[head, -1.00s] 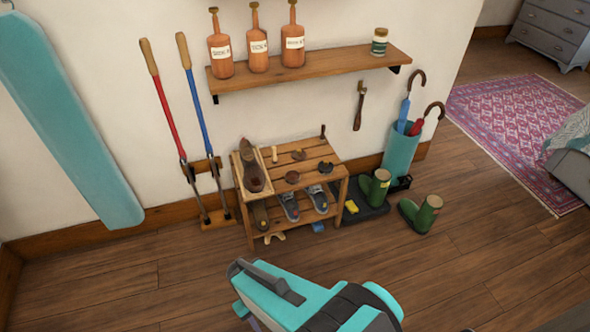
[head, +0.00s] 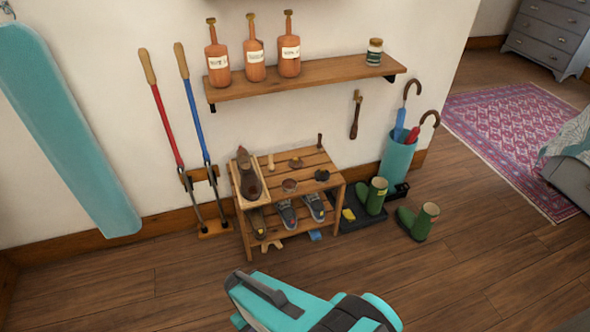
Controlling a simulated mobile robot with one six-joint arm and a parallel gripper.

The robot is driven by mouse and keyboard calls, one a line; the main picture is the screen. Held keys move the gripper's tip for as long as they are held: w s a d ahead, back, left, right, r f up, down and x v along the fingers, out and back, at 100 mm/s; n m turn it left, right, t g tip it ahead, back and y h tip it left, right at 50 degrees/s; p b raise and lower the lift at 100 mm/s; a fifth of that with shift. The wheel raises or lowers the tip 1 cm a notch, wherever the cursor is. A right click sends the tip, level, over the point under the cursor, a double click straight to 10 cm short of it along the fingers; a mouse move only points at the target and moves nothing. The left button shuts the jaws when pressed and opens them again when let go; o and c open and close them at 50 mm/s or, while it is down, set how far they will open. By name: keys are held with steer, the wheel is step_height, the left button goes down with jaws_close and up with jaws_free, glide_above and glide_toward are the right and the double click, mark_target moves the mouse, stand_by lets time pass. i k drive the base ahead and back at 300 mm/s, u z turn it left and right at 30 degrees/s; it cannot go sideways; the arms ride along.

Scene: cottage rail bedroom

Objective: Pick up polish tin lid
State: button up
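Several small round pieces sit apart on the slatted top of a wooden rack (head: 309,167) in the head view. A brown open-looking round tin (head: 290,185) is near the middle. A dark round piece (head: 322,175) lies to its right, and a small brown piece (head: 296,162) lies behind it. They are too small to tell surely which is the polish tin lid. A teal and dark part of my arm (head: 305,305) shows at the bottom, in front of the rack and apart from it. My gripper's fingertips are not visible.
A tray with a brown shoe (head: 247,177) fills the rack top's left end. Shoes (head: 287,214) stand below. A wall shelf (head: 310,80) with bottles hangs above. Green boots (head: 416,222) and an umbrella stand (head: 397,160) are at right. The front floor is clear.

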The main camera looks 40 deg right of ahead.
mark_target(296, 163)
steer(key=k, duration=1.3)
steer(key=u, duration=0.45)
steer(key=i, duration=2.1)
steer(key=z, duration=0.6)
